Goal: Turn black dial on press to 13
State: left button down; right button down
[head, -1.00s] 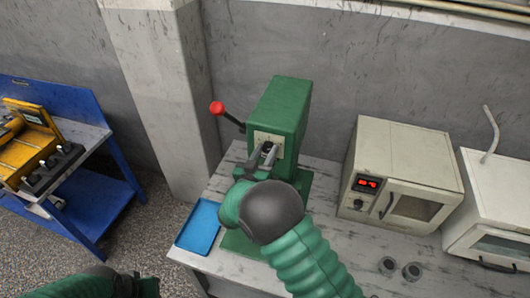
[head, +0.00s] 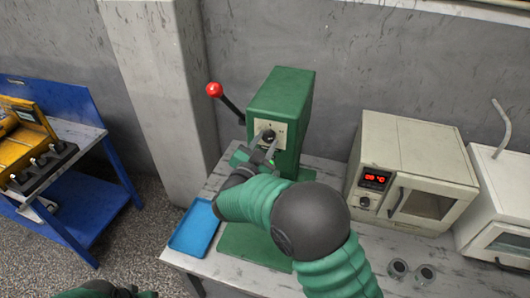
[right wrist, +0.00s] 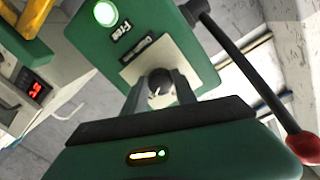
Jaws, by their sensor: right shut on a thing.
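The green press (head: 282,100) stands on the workbench in the head view, with a pale dial plate on its front. The black dial (head: 268,136) sits on that plate, and it also shows in the right wrist view (right wrist: 160,82). My right gripper (head: 264,143) is at the dial, its two fingers on either side of it and shut on it. In the right wrist view the fingers (right wrist: 161,96) flank the dial. The dial's number markings are too small to read. Of my left arm only a green part shows at the bottom left edge; its gripper is not visible.
A lever with a red knob (head: 214,90) sticks out left of the press. A blue tray (head: 196,228) lies at the bench's left edge. A beige oven (head: 412,165) with a red display stands to the right, with two small grey rings (head: 397,268) before it.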

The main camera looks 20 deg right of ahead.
jog(key=m+b, duration=0.3)
jog(key=shift+b, duration=0.35)
jog(key=shift+r+m+b, duration=0.15)
jog(key=shift+m+b, duration=0.65)
jog(key=shift+b, duration=0.05)
jog(key=shift+r, duration=0.1)
jog(key=c, duration=1)
grip_release()
jog(key=shift+s, duration=0.1)
jog(key=b+v, duration=0.3)
jog(key=v, duration=1.3)
jog(key=shift+s, duration=0.35)
